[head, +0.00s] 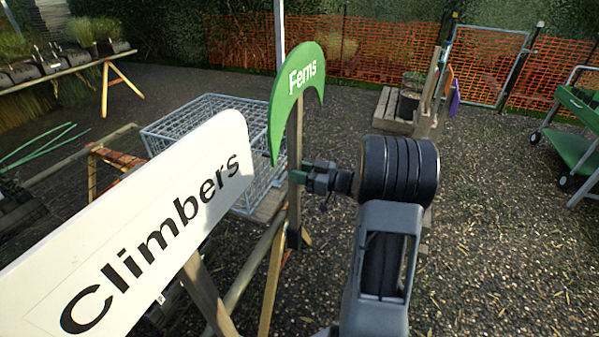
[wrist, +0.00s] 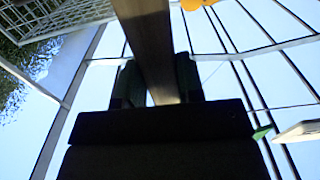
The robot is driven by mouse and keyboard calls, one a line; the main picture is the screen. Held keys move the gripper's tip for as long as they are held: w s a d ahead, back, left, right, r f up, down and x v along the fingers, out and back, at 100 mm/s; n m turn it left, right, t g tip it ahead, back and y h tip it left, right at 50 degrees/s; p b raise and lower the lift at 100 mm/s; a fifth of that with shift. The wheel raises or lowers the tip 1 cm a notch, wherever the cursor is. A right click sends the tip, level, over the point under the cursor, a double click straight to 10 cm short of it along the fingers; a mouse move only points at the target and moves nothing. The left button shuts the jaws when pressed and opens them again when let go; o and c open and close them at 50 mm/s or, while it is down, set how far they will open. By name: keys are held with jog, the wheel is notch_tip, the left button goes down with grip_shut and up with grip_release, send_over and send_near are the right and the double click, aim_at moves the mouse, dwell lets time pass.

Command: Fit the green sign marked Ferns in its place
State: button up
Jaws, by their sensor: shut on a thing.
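The green sign marked Ferns (head: 300,82) has a curved crescent-shaped board on a wooden post. It stands near the middle of the head view, roughly upright with a slight tilt. My gripper (head: 300,178) is shut on the sign's wooden post, below the green board. In the wrist view the post (wrist: 148,45) runs between the two fingers of my gripper (wrist: 155,85). The lower end of the post is near a dark fitting (head: 294,238) on a wooden trestle; I cannot tell whether the post sits in it.
A white sign marked Climbers (head: 150,215) fills the left foreground, close to the Ferns sign. A wire cage (head: 185,125) stands behind. A wooden pallet stand (head: 395,118) and green cart (head: 575,140) are at right. Open gravel (head: 500,230) lies right of my arm.

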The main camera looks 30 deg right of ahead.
jog(key=shift+f, duration=0.25)
jog(key=o, duration=1.1)
jog(key=b+v, duration=0.1)
jog(key=v, duration=1.3)
jog(key=shift+a, duration=0.1)
